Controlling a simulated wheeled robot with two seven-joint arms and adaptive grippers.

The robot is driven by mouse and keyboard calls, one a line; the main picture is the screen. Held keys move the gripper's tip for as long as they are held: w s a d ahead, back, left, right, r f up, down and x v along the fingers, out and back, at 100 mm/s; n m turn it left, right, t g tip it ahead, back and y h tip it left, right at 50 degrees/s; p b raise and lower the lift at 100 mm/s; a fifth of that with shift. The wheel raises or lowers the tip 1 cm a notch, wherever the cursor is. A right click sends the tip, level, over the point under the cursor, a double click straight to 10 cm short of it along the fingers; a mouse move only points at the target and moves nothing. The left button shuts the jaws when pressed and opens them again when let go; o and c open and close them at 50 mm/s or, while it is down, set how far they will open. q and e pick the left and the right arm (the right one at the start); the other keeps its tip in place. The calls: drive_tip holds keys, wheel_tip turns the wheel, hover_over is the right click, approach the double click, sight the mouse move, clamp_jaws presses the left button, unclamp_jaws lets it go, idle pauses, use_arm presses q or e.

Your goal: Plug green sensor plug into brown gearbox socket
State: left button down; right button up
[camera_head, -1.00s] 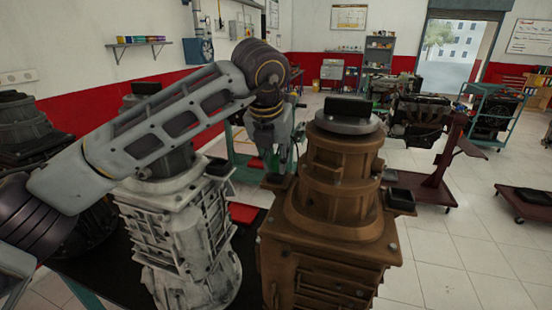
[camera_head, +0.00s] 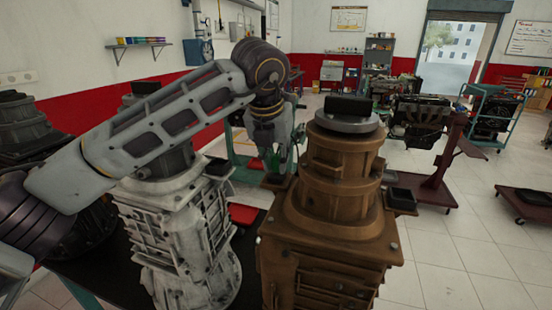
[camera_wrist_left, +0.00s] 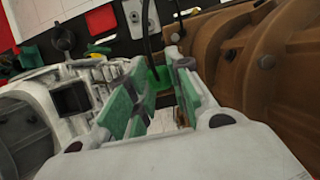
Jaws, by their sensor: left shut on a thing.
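The brown gearbox (camera_head: 325,225) stands upright right of centre in the head view; its side also shows in the wrist view (camera_wrist_left: 255,65). A dark socket block (camera_head: 277,184) is on its left side, just below my fingers. My left gripper (camera_head: 274,158) points down there, shut on the green sensor plug. In the wrist view the plug (camera_wrist_left: 156,78) shows between the green-padded fingers of the gripper (camera_wrist_left: 150,98), with a dark cable beside it. I cannot tell whether the plug touches the socket; the contact is hidden. My right gripper is not in view.
A white gearbox (camera_head: 180,235) stands close on the left under my left arm, with its own dark socket (camera_head: 217,168). A dark gearbox (camera_head: 22,140) is at far left. Another dark socket (camera_head: 401,200) is on the brown gearbox's right side. Open floor lies to the right.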

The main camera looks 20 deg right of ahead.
use_arm(q)
drive_tip(key=shift+f+b, duration=0.55)
drive_tip(key=shift+f, duration=0.05)
idle(0.6)
drive_tip(key=c, duration=1.2)
unclamp_jaws()
drive_tip(key=shift+r, duration=0.2)
drive_tip(key=v, duration=1.1)
drive_tip(key=shift+s+a+r, duration=0.15)
drive_tip(key=shift+a+r, duration=0.05)
drive_tip(key=shift+r, duration=0.1)
